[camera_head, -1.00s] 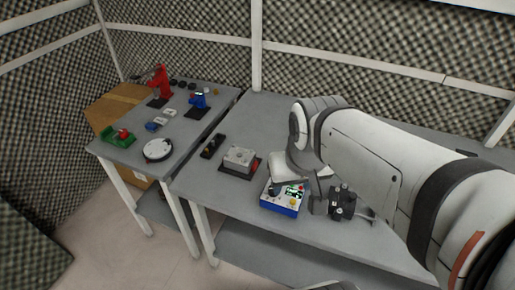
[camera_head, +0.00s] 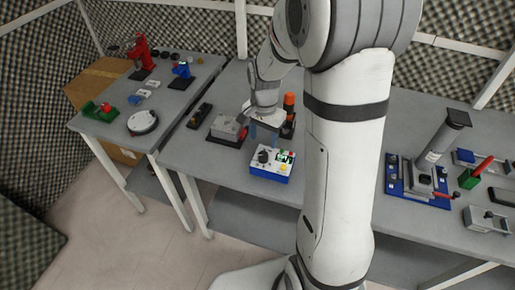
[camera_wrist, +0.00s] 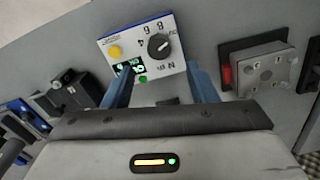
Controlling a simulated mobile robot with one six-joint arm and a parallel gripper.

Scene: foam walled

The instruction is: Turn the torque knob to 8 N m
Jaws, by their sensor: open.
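The torque knob (camera_wrist: 158,46) is a round black dial on the white top of a blue-sided box (camera_wrist: 124,35). In the wrist view, printed numbers including 4, 6 and 8 lie around it. A pale mark shows on the knob, but I cannot tell its exact setting. The box also shows in the head view (camera_head: 271,174), with the knob (camera_head: 263,157) at its left. My gripper (camera_wrist: 160,78) is open, its two blue fingers apart and empty. In the head view my gripper (camera_head: 267,134) is above the box's back edge, apart from the knob.
The box also has a green-lit display (camera_wrist: 128,70) and a yellow button (camera_wrist: 114,52). A grey box with a red part (camera_head: 226,128) stands close on the left. A blue-based press (camera_head: 420,180) stands right of my arm. Bare tabletop lies in front of the grey box.

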